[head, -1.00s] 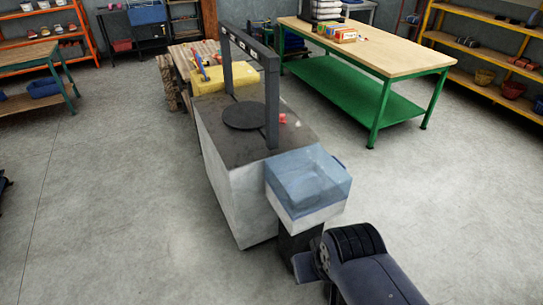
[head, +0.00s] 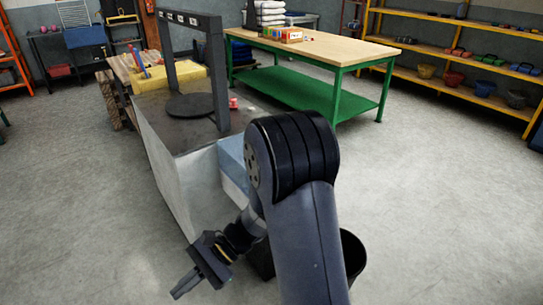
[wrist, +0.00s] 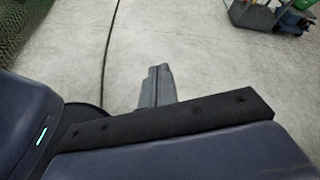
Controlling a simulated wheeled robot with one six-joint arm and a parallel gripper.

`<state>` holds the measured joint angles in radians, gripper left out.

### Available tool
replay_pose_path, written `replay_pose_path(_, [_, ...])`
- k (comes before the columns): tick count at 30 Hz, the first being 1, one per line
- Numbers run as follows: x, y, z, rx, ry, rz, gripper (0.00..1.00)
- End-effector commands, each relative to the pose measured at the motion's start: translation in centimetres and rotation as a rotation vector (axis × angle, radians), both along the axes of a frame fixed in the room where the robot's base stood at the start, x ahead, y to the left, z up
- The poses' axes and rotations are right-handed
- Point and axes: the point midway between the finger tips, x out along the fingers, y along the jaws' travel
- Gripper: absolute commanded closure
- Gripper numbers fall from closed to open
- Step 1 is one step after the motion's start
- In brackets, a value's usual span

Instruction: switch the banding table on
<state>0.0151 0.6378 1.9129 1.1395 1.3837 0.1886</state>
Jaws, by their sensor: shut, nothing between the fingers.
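The banding table (head: 170,185) is a grey cabinet with a dark top, standing left of centre in the head view. On its top are a dark round plate (head: 190,106) and a dark arch (head: 218,75). A small red part (head: 233,103) sits on the top to the right of the arch; I cannot tell for certain that it is the switch. My gripper (head: 184,288) is low in front of the table, apart from it, pointing down to the left. Its fingers are together and empty in the wrist view (wrist: 158,84), over bare floor.
A pale blue box (head: 232,160) stands against the table's right side, partly hidden by my arm. A black bin (head: 353,255) shows behind my arm. A green workbench (head: 345,95) stands behind right. Floor is clear at left front and right.

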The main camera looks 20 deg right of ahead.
Motion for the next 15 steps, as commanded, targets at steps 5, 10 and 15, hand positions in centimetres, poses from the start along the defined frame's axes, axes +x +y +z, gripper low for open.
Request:
replay_pose_path(5, [4.1, 1.7, -9.4, 0.182, 0.198, -0.144, 1.0])
replay_pose_path(10, [7.2, 2.3, -15.7, 0.325, 0.336, -0.267, 1.0])
replay_pose_path(15, [9.1, 2.3, -19.4, 0.411, 0.408, -0.347, 1.0])
